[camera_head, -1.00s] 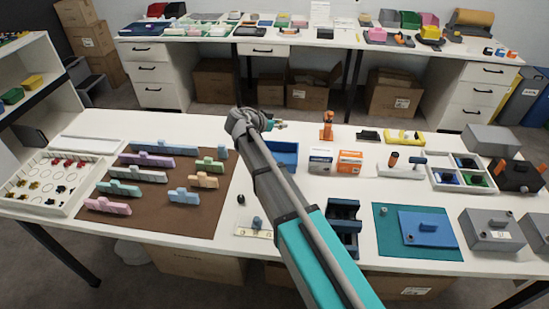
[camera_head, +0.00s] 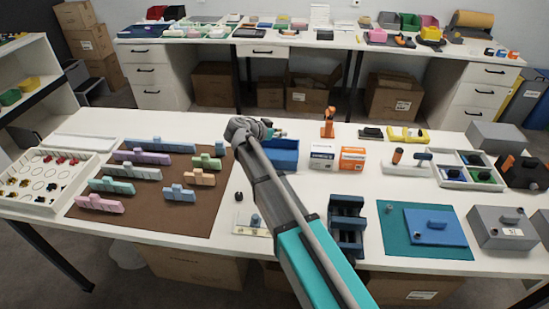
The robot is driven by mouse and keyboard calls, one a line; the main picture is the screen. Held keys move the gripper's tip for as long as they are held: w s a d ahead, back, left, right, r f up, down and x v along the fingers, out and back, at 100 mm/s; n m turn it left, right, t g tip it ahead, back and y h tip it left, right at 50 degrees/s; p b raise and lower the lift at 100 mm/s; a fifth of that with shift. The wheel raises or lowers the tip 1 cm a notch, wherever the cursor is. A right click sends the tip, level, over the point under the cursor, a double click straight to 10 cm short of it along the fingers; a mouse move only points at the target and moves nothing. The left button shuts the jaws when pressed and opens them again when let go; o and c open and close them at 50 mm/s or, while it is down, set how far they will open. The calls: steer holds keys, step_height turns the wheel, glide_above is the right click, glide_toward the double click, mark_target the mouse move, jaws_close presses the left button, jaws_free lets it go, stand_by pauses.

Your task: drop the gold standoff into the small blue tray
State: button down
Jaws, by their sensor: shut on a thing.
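The small blue tray (camera_head: 287,146) stands on the white table just right of my forearm; its left part is hidden behind the arm. My gripper (camera_head: 277,132) is at the tray's back edge in the picture, small and pointing right. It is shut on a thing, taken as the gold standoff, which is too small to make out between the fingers. I cannot tell how high the gripper is above the tray.
Right of the tray stand a white-and-blue box (camera_head: 321,157) and an orange box (camera_head: 353,158). An orange upright tool (camera_head: 328,123) stands behind them. A dark blue rack (camera_head: 347,225) is in front. A brown mat (camera_head: 150,215) with several coloured blocks lies left.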

steer(key=shift+f, duration=0.1)
steer(key=c, duration=0.5)
jaws_free()
stand_by(0.5)
